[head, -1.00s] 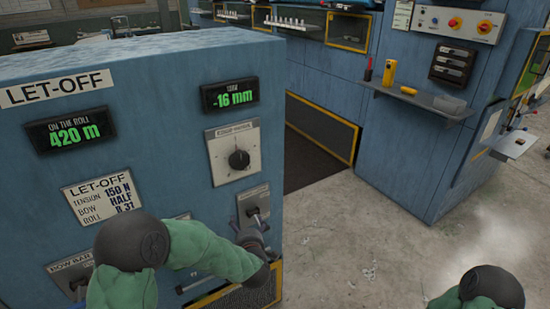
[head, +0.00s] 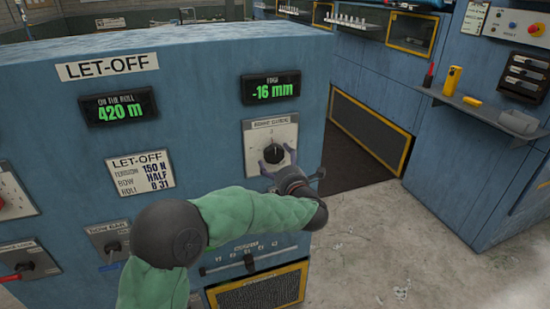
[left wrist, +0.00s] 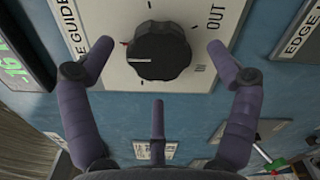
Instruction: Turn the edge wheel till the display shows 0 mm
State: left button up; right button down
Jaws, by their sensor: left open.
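The edge wheel is a black round knob (head: 273,153) on a white plate marked with a guide label on the blue let-off cabinet. In the left wrist view the knob (left wrist: 158,50) has a white pointer line, and "OUT" and "IN" are readable on the plate. The edge display (head: 271,87) above it reads -16 mm in green. My left gripper (head: 279,163) is open at the knob's lower side. In the left wrist view its two long fingers stand left and right of the knob with visible gaps, and a third finger is below. My right gripper is not in view.
Another display (head: 119,109) reads 420 m. A slider scale (head: 250,259) and a lever plate (head: 110,240) sit lower on the cabinet. My left forearm covers part of the panel below the knob. A shelf (head: 490,112) with small items juts out at right; the floor between is clear.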

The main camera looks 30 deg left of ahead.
aim_at(275, 157)
pick_arm(q)
jog(key=shift+b+x, duration=0.3)
jog(key=shift+x, duration=1.7)
jog(key=c, duration=1.1)
